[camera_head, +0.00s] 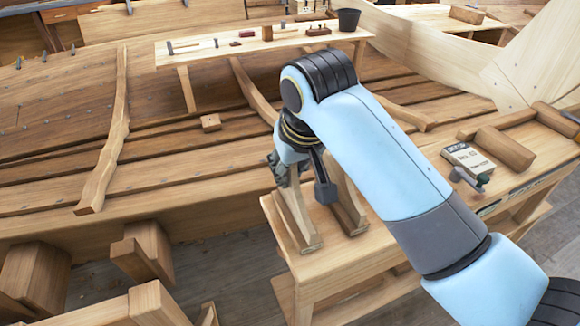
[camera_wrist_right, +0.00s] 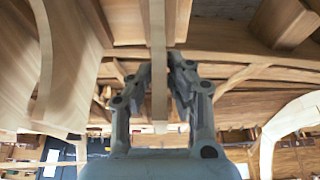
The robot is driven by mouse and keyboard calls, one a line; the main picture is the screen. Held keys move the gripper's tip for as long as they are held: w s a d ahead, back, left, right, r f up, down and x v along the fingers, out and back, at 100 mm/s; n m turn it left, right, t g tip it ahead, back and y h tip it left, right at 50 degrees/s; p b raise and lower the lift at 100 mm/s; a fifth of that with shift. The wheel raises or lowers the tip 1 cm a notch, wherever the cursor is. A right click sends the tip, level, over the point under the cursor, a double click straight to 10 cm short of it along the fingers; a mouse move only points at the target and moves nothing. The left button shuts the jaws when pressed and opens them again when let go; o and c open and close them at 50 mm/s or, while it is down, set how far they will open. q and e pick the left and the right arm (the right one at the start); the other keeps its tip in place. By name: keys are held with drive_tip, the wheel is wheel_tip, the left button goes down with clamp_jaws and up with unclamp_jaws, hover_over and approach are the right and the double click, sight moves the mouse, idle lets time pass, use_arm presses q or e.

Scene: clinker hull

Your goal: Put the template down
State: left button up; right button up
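My right gripper (camera_head: 283,176) hangs at the near left end of a low wooden bench (camera_head: 345,262). In the right wrist view the two fingers of the gripper (camera_wrist_right: 160,72) close in on both sides of a thin, pale wooden strip (camera_wrist_right: 158,35), which looks like the template. In the head view, upright wooden pieces stand on the bench: one (camera_head: 300,222) just below the fingers, another (camera_head: 348,205) to its right. I cannot tell which of these is the template, or whether it touches the bench. My forearm hides part of the bench. My left gripper is out of view.
A boxed item (camera_head: 468,160), a small clamp-like tool (camera_head: 470,180) and wood blocks (camera_head: 505,148) lie on the bench's right part. The planked hull (camera_head: 190,165) fills the left and middle. Behind stands a plank table (camera_head: 215,52) with small tools and a dark bucket (camera_head: 348,19).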

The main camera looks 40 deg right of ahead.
drive_tip(key=shift+o, duration=1.4)
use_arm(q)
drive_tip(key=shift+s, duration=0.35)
use_arm(e)
drive_tip(key=shift+r, duration=0.1)
drive_tip(key=shift+s+r, duration=0.15)
drive_tip(key=shift+r, duration=0.2)
wheel_tip(320, 180, up, 10)
drive_tip(key=r, duration=0.1)
hover_over(298, 208)
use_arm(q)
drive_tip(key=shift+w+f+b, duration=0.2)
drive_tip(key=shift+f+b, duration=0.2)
use_arm(e)
drive_tip(key=shift+s+f, duration=0.25)
drive_tip(key=shift+s, duration=0.1)
